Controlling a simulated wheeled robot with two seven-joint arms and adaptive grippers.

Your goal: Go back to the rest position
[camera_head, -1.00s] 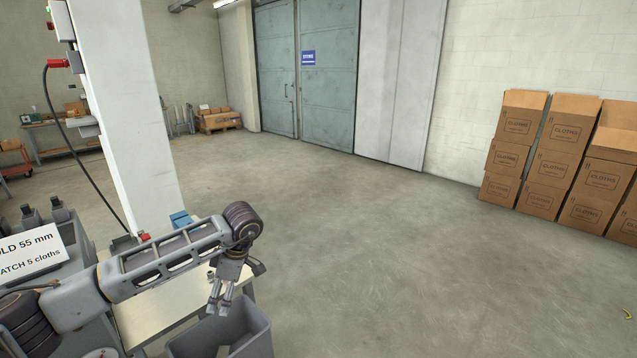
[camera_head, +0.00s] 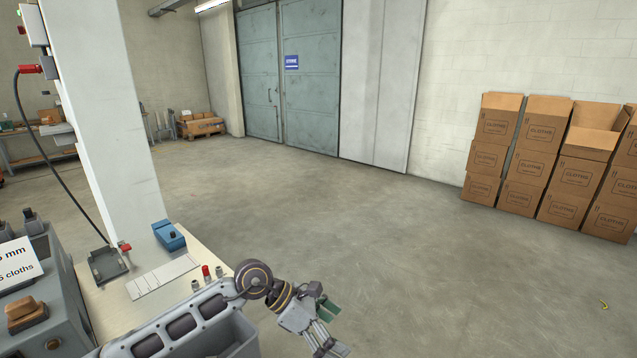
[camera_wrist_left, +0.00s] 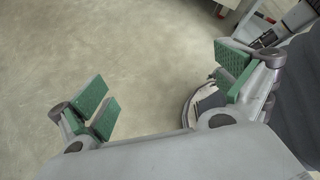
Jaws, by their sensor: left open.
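My right gripper is not in view.
A blue device (camera_head: 169,236), a white card (camera_head: 163,278) and a red-topped piece (camera_head: 206,273) are on the bench. A grey machine (camera_head: 50,285) and white pillar (camera_head: 105,130) stand left. Stacked cardboard boxes (camera_head: 535,150) stand at the right wall. The middle floor is clear.

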